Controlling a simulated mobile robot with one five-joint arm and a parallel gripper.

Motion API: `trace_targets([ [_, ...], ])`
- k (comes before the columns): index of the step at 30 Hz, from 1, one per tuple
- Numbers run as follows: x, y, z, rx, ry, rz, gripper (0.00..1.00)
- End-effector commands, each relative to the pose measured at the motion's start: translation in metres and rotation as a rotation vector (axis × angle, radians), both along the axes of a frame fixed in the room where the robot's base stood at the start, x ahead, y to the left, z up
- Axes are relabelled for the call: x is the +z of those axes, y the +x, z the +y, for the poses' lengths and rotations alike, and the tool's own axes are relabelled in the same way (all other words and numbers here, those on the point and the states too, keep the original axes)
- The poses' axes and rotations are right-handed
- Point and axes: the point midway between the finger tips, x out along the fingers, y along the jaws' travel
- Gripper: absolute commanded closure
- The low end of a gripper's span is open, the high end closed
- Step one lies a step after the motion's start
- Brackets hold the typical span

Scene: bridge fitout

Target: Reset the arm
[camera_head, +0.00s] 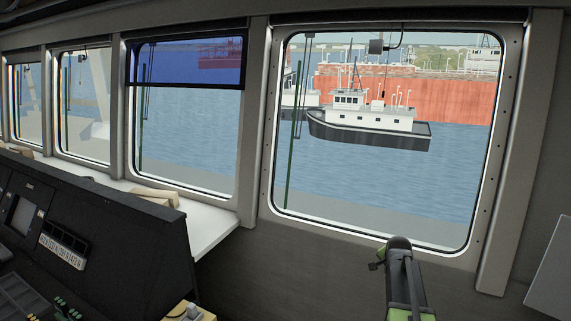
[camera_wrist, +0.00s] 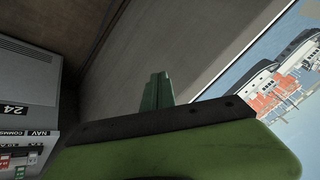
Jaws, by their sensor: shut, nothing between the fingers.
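My gripper (camera_wrist: 156,88) shows in the wrist view as green fingers standing up past a dark edge and a broad green body. The fingers are together, with nothing seen between them. Behind them is a plain grey wall surface, and they look apart from it. In the head view my arm (camera_head: 402,275), dark with green parts, rises from the bottom edge right of the middle, in front of the wall below the large window. I cannot make out the fingers in the head view.
A dark console (camera_head: 95,225) with controls fills the lower left, beside a white ledge (camera_head: 205,228) under the windows. A yellowish box (camera_head: 190,311) sits at the bottom. In the wrist view a grey unit (camera_wrist: 28,100) marked 24 stands at the left. A large window (camera_head: 375,190) faces water and boats.

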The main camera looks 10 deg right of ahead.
Motion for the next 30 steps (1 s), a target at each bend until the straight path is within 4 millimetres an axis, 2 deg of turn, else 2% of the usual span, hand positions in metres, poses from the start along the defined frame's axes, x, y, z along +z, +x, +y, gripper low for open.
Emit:
trace_targets([
  [1,-0.022,0.003,0.049,0.075,0.0,0.024,1.0],
  [4,-0.046,0.001,0.134,0.227,-0.005,0.085,1.0],
  [7,-0.071,-0.016,0.217,0.401,-0.017,0.163,1.0],
  [9,-0.088,-0.039,0.272,0.538,-0.03,0.228,1.0],
  [11,-0.102,-0.066,0.313,0.666,-0.045,0.294,1.0],
  [12,-0.11,-0.087,0.335,0.752,-0.055,0.34,1.0],
  [13,-0.114,-0.104,0.347,0.816,-0.062,0.379,1.0],
  [15,-0.115,-0.145,0.356,0.953,-0.07,0.473,1.0],
  [18,-0.115,-0.181,0.354,1.118,-0.066,0.58,1.0],
  [22,-0.115,-0.187,0.355,1.221,-0.073,0.62,1.0],
  [30,-0.115,-0.186,0.354,1.225,-0.077,0.617,1.0],
])
